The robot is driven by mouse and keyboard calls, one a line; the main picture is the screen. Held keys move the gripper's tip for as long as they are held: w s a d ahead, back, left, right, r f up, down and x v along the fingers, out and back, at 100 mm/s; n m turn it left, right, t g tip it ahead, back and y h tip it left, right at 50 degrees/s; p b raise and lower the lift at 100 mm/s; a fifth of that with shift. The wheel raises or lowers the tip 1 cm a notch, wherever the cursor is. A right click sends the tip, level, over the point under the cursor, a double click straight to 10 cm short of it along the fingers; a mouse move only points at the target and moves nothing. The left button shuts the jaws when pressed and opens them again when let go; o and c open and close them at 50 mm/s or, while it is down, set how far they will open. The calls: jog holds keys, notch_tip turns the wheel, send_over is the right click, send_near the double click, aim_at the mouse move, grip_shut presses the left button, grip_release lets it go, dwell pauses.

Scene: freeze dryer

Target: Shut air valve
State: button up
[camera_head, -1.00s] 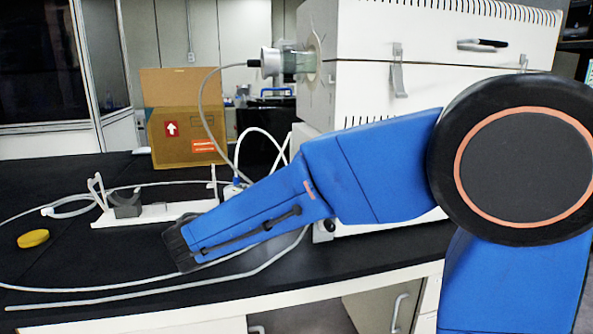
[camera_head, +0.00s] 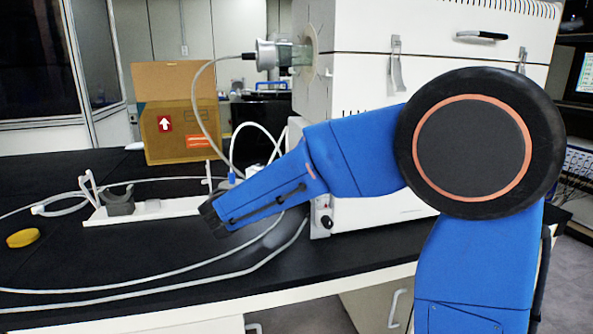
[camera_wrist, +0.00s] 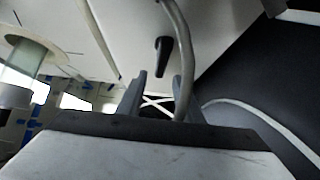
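A small black handle (camera_wrist: 162,57) is on a pale panel in the wrist view. I take it for the air valve but cannot be sure. My gripper (camera_wrist: 158,78) points toward it, with its two fingers apart and the handle beyond the gap, not between them. A grey hose (camera_wrist: 182,45) crosses close to the right finger; I cannot tell whether they touch. In the head view my fingers are hidden behind the dark end of my arm. A black knob (camera_head: 325,222) is on the white machine's lower front, right of my wrist.
The freeze dryer (camera_head: 360,75) has a glass port with a metal fitting (camera_head: 266,55) and hose. Free bench lies at front left.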

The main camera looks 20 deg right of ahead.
jog(key=x, duration=0.6)
jog(key=shift+w+d, duration=0.15)
jog(key=shift+d, duration=0.05)
grip_shut()
